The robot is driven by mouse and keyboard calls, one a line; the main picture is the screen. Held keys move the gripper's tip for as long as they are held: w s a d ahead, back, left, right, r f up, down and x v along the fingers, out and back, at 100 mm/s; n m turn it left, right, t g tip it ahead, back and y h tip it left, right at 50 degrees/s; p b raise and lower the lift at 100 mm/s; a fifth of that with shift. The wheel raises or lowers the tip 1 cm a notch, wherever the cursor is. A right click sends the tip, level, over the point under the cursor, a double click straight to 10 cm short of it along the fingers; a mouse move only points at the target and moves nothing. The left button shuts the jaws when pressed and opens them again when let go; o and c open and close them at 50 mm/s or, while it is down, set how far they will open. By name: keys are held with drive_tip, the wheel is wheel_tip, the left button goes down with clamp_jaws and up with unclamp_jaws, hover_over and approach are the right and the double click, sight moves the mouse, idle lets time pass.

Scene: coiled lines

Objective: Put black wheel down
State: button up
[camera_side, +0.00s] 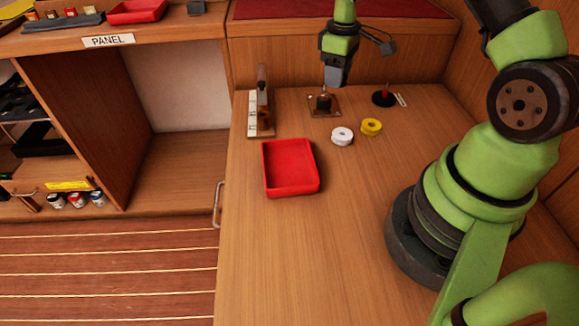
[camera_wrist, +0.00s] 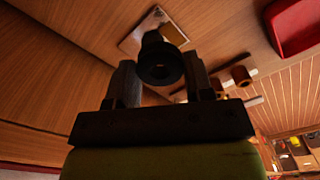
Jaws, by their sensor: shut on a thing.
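My gripper (camera_wrist: 161,78) is shut on the black wheel (camera_wrist: 160,62), a dark round piece with a hole that sits between the two fingers in the wrist view. In the side view my gripper (camera_side: 326,90) points down at the back of the bench, over a square wooden plate (camera_side: 332,111) with a small dark fitting on it. The plate also shows in the wrist view (camera_wrist: 132,41), behind the wheel. In the side view the wheel is too small and dark to tell from the fingers and fitting. I cannot tell whether it touches the plate.
A wooden stand (camera_side: 252,112) is left of the plate. A dark round base with a red post (camera_side: 384,94) is to the right. White (camera_side: 342,137) and yellow (camera_side: 371,127) rolls and a red tray (camera_side: 318,178) are nearer. The front bench is clear.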

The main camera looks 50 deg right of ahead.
drive_tip(key=a+r+n, duration=0.1)
drive_tip(key=a+n, duration=1.1)
drive_tip(key=n, duration=1.3)
approach(287, 158)
wheel_tip(287, 158, down, 7)
drive_tip(key=o, duration=0.7)
drive_tip(key=shift+f, duration=0.1)
